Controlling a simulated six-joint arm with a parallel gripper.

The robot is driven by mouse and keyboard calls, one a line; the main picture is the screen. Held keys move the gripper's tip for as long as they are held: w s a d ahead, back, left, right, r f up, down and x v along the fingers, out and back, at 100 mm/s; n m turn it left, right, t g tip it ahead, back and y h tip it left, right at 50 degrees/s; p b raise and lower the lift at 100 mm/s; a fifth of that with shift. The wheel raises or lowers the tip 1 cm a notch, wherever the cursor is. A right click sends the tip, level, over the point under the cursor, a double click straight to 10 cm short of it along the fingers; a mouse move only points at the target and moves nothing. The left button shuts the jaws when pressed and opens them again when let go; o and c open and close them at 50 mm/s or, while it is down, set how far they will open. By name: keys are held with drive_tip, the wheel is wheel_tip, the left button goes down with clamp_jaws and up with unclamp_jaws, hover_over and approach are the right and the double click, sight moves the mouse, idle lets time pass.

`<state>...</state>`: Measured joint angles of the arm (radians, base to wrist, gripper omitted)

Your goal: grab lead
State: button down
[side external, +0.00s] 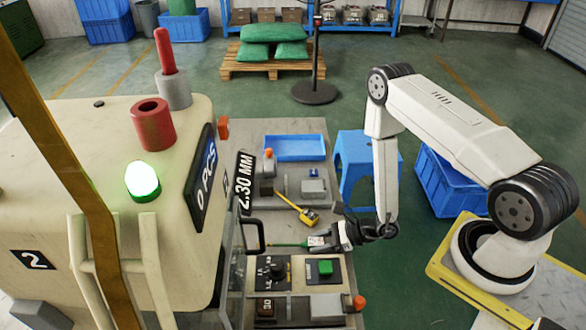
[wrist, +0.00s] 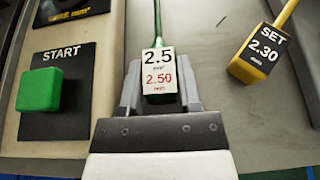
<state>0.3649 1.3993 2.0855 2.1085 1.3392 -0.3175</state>
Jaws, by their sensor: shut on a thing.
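My gripper (wrist: 159,92) is shut on the lead at the tagged end, one finger on each side of the tag. In the side external view my gripper (side external: 323,241) is low over the bench, and the green lead (side external: 287,245) points left from it towards the machine.
A yellow tool (side external: 309,216) marked SET 2.30 (wrist: 262,52) lies nearby on the bench. A green START button (side external: 325,267) and a dial panel (side external: 273,271) are in front. A blue tray (side external: 294,148) sits at the back. The machine (side external: 60,190) with a black handle stands left.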

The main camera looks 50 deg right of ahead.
drive_tip(key=shift+r, duration=0.2)
drive_tip(key=shift+r, duration=4.8)
